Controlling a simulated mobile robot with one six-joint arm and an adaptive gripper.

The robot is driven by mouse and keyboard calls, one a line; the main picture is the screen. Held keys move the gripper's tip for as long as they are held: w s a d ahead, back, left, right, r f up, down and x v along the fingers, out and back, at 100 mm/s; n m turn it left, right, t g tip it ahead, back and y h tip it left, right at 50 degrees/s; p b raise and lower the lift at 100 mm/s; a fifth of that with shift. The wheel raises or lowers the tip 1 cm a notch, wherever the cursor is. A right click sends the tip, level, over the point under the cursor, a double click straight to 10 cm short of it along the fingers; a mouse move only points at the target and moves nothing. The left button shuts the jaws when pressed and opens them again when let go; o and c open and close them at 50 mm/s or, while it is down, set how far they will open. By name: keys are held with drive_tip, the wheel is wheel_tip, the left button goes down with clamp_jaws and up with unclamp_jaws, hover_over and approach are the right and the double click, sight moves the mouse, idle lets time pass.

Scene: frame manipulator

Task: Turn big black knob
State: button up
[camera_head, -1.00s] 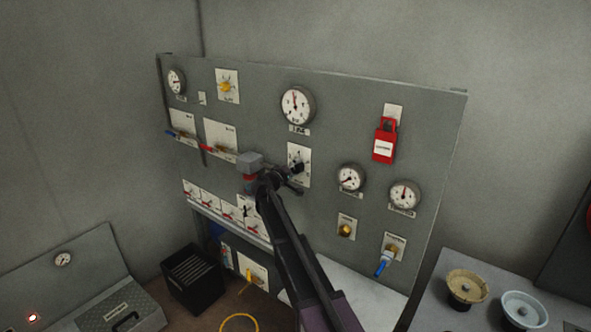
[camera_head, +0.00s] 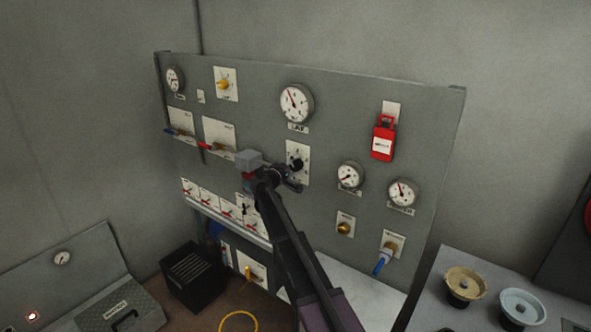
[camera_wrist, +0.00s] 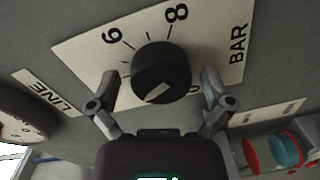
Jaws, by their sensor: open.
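The big black knob (camera_head: 297,163) is on a white scale plate in the middle of the grey panel. In the wrist view the round black knob (camera_wrist: 161,70) has a pale pointer mark facing down-left, and its plate (camera_wrist: 236,62) reads 6, 8 and BAR. My gripper (camera_head: 290,180) is close in front of the panel, just below the knob. In the wrist view my gripper (camera_wrist: 160,84) is open, one finger on each side of the knob. Gaps show between fingers and knob; nothing is held.
A large gauge (camera_head: 296,103) is above the knob, with smaller gauges (camera_head: 350,176) to its right. A red tag (camera_head: 383,140) hangs at the upper right. Red and blue valve levers (camera_head: 215,147) stick out on the left. A blue-handled valve (camera_head: 384,262) is at lower right.

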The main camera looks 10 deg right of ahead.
drive_tip(key=shift+m, duration=0.5)
drive_tip(key=m, duration=0.3)
drive_tip(key=shift+f, duration=0.1)
drive_tip(key=m, duration=0.4)
drive_tip(key=shift+m+b, duration=0.3)
drive_tip(key=m, duration=0.4)
drive_tip(key=shift+a+t, duration=0.1)
drive_tip(key=shift+t, duration=0.3)
drive_tip(key=m, duration=0.4)
drive_tip(key=shift+w+f+b, duration=0.1)
drive_tip(key=shift+b, duration=0.3)
drive_tip(key=v, duration=1.4)
drive_tip(key=s+d+f+n+g+y+p, duration=0.1)
drive_tip(key=s+d+f+n+g+y, duration=0.1)
drive_tip(key=s+d+f+g, duration=0.2)
drive_tip(key=s+d+f+n+g+y+p, duration=0.1)
drive_tip(key=s+d+f+g, duration=0.4)
drive_tip(key=s+d, duration=0.5)
drive_tip(key=shift+s+f+n+y+p, duration=0.45)
drive_tip(key=shift+s+f+y, duration=0.4)
drive_tip(key=shift+s, duration=1)
